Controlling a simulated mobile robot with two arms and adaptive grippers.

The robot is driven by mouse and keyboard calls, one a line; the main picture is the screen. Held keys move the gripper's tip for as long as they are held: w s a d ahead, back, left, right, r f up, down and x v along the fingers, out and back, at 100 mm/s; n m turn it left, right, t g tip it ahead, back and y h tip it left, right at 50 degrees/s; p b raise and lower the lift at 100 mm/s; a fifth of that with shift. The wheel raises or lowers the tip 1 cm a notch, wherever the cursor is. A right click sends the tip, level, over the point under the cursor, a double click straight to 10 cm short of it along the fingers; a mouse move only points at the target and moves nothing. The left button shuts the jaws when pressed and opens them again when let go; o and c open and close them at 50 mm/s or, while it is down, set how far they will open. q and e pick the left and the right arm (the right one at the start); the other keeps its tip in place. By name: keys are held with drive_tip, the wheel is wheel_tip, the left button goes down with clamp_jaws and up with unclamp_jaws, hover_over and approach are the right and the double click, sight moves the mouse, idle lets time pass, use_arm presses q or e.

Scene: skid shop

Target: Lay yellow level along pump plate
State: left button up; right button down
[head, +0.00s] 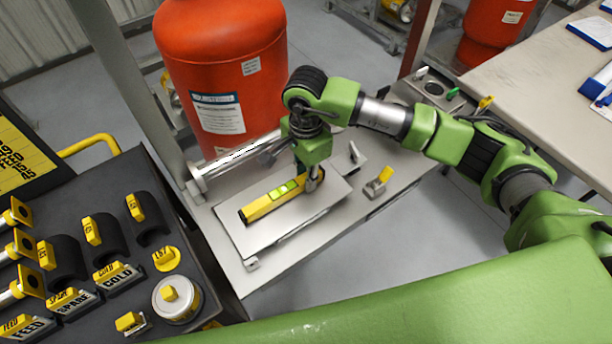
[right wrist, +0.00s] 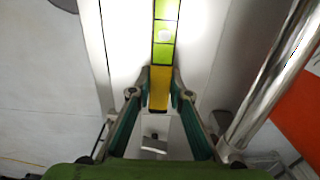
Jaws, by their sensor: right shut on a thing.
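The yellow level (head: 258,207) with light green vials lies lengthwise over the pale metal pump plate (head: 290,222), in line with its long side. It looks on or just above the plate; I cannot tell if it touches all along. My right gripper (head: 313,183) is shut on the level's right end, coming down from above. In the right wrist view the level (right wrist: 161,38) runs up from between the two fingers (right wrist: 160,88), against the bright plate (right wrist: 122,45). My left gripper is not in view.
A red tank (head: 222,65) and a shiny pipe (head: 240,157) stand behind the plate. A yellow-handled valve (head: 378,183) is to the right. A dark cart (head: 110,215) with labelled yellow-tagged parts is at left. A pale bench (head: 540,70) is at right.

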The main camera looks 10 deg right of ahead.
idle(0.3)
drive_tip(key=c, duration=1.8)
unclamp_jaws()
drive_tip(key=shift+f, duration=0.1)
drive_tip(key=shift+c, duration=0.6)
drive_tip(key=shift+r+p, duration=0.35)
drive_tip(key=shift+r, duration=0.5)
drive_tip(key=shift+r+p, duration=1.3)
drive_tip(key=shift+r, duration=1.9)
